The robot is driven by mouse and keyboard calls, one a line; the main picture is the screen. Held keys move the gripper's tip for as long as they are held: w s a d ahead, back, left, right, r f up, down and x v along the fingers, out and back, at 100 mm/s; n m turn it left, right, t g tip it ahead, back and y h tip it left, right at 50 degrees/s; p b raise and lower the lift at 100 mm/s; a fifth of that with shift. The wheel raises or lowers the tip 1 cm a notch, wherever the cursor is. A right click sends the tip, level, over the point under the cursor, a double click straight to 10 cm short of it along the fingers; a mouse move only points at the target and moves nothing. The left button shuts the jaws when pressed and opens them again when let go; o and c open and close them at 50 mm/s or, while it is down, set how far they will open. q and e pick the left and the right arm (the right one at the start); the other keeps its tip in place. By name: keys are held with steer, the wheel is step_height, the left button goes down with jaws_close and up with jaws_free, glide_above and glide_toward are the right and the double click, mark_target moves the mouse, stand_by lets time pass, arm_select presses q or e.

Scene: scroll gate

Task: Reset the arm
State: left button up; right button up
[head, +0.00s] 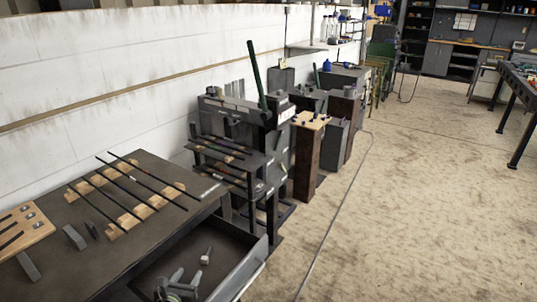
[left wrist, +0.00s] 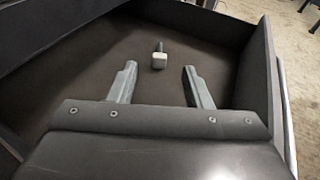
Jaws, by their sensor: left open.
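My left gripper (head: 184,279) is at the bottom of the head view, over the open drawer (head: 238,274) of the dark workbench. Its two grey fingers are spread apart with nothing between them; they also show in the left wrist view (left wrist: 160,70), pointing into the drawer. A small pale block with a short dark stem (head: 206,257) lies on the drawer floor beyond the fingertips. It also shows in the left wrist view (left wrist: 159,58), apart from the fingers. My right gripper is in neither view.
The workbench top (head: 140,240) holds dark rods (head: 150,182) across wooden blocks (head: 131,218) and a slotted wooden board (head: 22,228). A dark machine with a green lever (head: 257,75) stands beyond, beside a white wall. The floor to the right (head: 420,200) is mostly clear.

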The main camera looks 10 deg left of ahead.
arm_select(q)
steer(key=shift+s+r+n, duration=0.1)
steer(key=shift+r+n, duration=0.2)
steer(key=shift+r, duration=0.1)
steer(key=s+a+r+n+t+y, duration=0.1)
steer(key=s+a+r+n+y, duration=0.3)
steer(key=n, duration=0.5)
steer(key=s+a+r+n+y, duration=0.2)
steer(key=s+r+n+y, duration=0.3)
steer(key=r+n, duration=0.25)
steer(key=s+a+f+n+g+y, duration=0.25)
steer(key=s+n+g, duration=0.35)
steer(key=s+n, duration=0.5)
steer(key=s+d+f+n+g+h, duration=0.2)
steer(key=s+d+n+g+h, duration=0.5)
steer(key=s+d+h, duration=0.55)
step_height(320, 180, down, 26)
steer(key=s+a+y, duration=0.1)
steer(key=a+y, duration=0.1)
steer(key=s+d+f+g, duration=0.1)
steer(key=s+f, duration=1.4)
steer(key=shift+d+n+g+h, duration=0.3)
steer(key=shift+d+n+g, duration=0.05)
steer(key=shift+n+g, duration=0.1)
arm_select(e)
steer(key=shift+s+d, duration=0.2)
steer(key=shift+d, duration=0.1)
